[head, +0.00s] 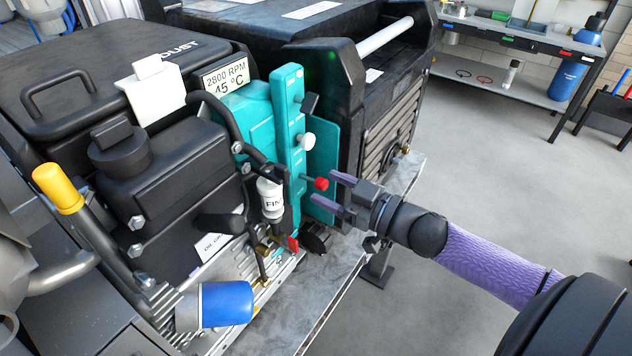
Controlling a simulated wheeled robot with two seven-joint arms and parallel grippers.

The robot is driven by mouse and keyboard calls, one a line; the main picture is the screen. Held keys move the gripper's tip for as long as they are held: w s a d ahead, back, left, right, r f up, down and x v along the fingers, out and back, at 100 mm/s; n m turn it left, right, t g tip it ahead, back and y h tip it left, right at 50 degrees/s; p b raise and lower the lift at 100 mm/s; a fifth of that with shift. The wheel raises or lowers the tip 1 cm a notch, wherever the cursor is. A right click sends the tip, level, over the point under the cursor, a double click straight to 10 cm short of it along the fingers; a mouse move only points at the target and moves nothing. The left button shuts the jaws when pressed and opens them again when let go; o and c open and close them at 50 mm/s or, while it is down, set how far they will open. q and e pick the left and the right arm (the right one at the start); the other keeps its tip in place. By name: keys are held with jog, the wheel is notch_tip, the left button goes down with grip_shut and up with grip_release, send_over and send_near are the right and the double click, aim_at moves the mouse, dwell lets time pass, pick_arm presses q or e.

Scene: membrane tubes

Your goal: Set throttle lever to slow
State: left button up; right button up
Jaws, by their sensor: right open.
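A teal upright control panel (289,130) stands on the side of the black engine. Three levers stick out of it: a black knob (311,102) at the top, a white round knob (306,141) in the middle and a red knob (321,184) at the bottom. The panel's small markings are too small to read, so I cannot tell which lever is the throttle or where slow is. My right gripper (329,188) is open, its two purple fingers pointing at the panel around or just beside the red knob; contact is unclear. My left gripper is not in view.
A yellow-handled lever (58,187), a blue cylinder (226,303) and a small white canister (271,198) crowd the engine's front. A sign (225,76) reads 2800 RPM, 45 °C. A workbench (520,45) stands at the back right. Open floor lies right of the machine.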

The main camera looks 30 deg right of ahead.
aim_at(326, 187)
jog(key=shift+x, duration=1.5)
grip_shut()
